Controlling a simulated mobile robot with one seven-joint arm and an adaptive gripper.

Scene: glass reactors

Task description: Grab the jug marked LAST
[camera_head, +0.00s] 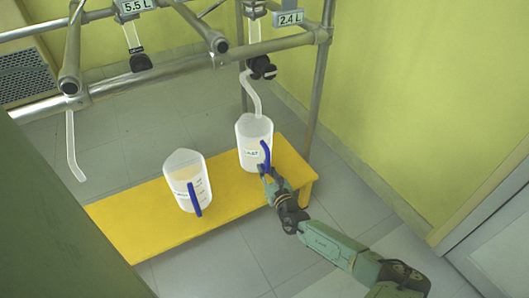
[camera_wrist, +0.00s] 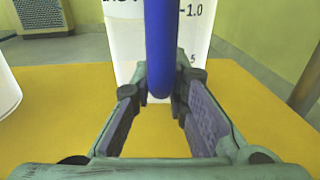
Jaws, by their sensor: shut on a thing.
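A white jug (camera_head: 253,144) with a blue handle stands upright at the right end of the yellow bench. Its black lettering is partly cut off and hidden in the wrist view and too small to read surely in the head view. My gripper (camera_head: 264,171) is shut on the lower part of its blue handle (camera_wrist: 160,45), which runs between the fingers. The jug's white wall (camera_wrist: 125,42) with volume marks is right behind the handle. A second white jug (camera_head: 187,178) with a blue handle stands to the left on the bench.
The yellow bench (camera_head: 130,222) stands on grey floor tiles. A pipe frame (camera_head: 170,67) is above and behind it, with reactors labelled 5.5 L and 2.4 L. A bent outlet tube (camera_head: 252,94) comes down at the right jug's mouth. A yellow-green wall is at right.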

